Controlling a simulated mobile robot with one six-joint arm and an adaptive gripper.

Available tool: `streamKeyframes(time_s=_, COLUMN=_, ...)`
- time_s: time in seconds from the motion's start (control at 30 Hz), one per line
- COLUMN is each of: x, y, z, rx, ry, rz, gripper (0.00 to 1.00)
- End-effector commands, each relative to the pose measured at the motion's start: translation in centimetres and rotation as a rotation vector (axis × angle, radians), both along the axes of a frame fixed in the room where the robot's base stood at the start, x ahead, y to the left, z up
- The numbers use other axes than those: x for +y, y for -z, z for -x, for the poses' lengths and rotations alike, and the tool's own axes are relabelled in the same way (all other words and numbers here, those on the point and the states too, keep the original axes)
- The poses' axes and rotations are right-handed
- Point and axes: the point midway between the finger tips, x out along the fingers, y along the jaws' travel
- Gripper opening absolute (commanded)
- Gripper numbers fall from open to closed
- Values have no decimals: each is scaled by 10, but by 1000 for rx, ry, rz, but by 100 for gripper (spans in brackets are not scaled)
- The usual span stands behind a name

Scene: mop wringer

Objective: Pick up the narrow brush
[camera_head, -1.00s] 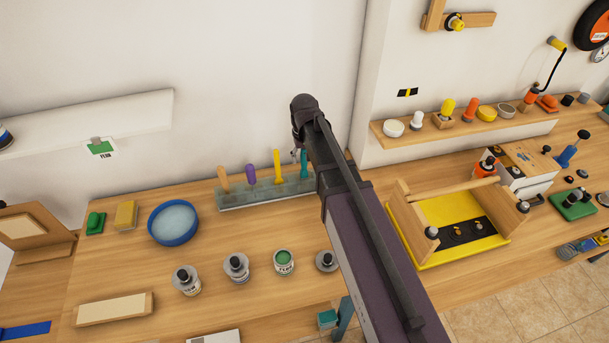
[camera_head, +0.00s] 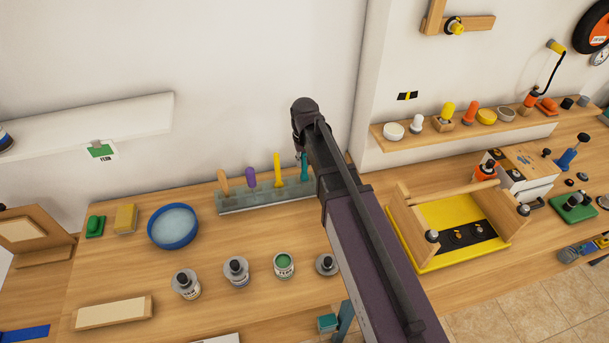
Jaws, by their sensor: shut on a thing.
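A clear rack (camera_head: 240,202) stands on the bench by the wall with several upright handles in it: tan (camera_head: 223,182), purple (camera_head: 251,178), yellow (camera_head: 277,170) and teal (camera_head: 304,168). The teal-handled tool is at the rack's right end, partly behind my arm. Only a small metallic part of my gripper (camera_head: 298,155) shows, at the top of the teal handle, and it is shut on it. My arm hides the fingers. The brush ends are too small and blurred in the rack to tell which is narrow.
A blue bowl (camera_head: 173,227), a yellow sponge (camera_head: 125,218) and several small jars (camera_head: 236,269) stand on the bench left of my arm. A yellow wringer tray (camera_head: 456,214) with wooden sides is to the right. A shelf (camera_head: 465,135) hangs above it.

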Motion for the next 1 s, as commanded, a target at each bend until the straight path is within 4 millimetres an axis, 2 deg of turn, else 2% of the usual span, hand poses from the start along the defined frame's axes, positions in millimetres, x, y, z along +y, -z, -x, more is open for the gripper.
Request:
streamKeyframes(time_s=0.47, x=0, y=-6, z=0, rx=0, ry=0, rz=0, gripper=0)
streamKeyframes(time_s=0.67, x=0, y=-19, z=0, rx=0, ry=0, rz=0, gripper=0)
streamKeyframes(time_s=1.0, x=0, y=-53, z=0, rx=0, ry=0, rz=0, gripper=0)
